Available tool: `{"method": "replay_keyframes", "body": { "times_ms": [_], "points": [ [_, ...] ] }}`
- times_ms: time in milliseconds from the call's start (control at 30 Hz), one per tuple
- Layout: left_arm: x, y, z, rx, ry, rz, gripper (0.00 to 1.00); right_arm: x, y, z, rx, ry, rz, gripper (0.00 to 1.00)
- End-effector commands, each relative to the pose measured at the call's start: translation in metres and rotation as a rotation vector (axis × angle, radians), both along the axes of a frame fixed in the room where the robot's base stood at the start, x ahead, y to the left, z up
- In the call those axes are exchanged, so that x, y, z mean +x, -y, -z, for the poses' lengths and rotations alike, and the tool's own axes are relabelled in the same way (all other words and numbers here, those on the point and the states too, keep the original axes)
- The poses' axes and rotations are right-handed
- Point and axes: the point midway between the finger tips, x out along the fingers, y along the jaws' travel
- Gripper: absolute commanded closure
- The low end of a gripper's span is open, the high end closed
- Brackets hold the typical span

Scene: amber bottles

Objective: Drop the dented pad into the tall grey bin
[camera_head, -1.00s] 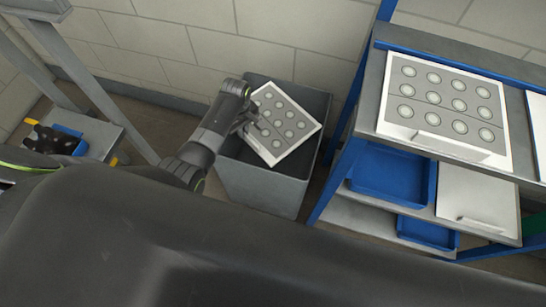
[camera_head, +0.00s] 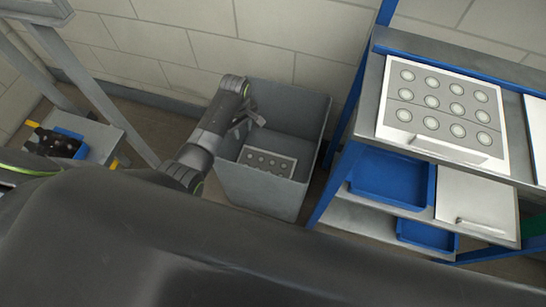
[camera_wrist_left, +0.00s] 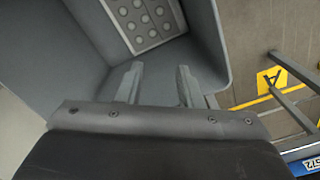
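The pad (camera_head: 268,162), a pale sheet with rows of grey round cells, lies inside the tall grey bin (camera_head: 262,190), low down and partly hidden by the near wall. I cannot make out a dent. The left wrist view also shows the pad (camera_wrist_left: 146,20) inside the bin (camera_wrist_left: 75,62). My left gripper (camera_head: 256,114) is above the bin's left part, apart from the pad. In the left wrist view its two fingers (camera_wrist_left: 158,84) are spread with nothing between them. My right gripper is not in view.
A workbench with a blue frame (camera_head: 343,150) stands right of the bin. Another white pad with round cells (camera_head: 442,112) lies on its top, with blue trays (camera_head: 392,175) below. A small grey stand (camera_head: 100,134) is at the left. A wall is behind the bin.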

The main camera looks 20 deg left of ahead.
Motion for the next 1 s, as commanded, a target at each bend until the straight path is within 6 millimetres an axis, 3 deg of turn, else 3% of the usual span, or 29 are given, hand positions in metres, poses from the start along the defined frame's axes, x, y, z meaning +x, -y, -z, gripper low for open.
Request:
{"method": "replay_keyframes", "body": {
  "times_ms": [300,500,700,1000],
  "points": [
    [0.001,0.000,-0.079,0.000,0.005,0.000,0.67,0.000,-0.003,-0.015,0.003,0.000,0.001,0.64],
    [0.001,0.000,-0.120,0.001,0.003,0.000,0.67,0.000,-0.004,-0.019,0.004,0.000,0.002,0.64],
    [0.001,0.000,-0.142,-0.001,0.001,0.000,0.67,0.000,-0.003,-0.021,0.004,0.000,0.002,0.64],
    [0.000,0.000,-0.146,0.000,0.000,0.000,0.67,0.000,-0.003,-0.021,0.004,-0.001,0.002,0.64]
  ]
}}
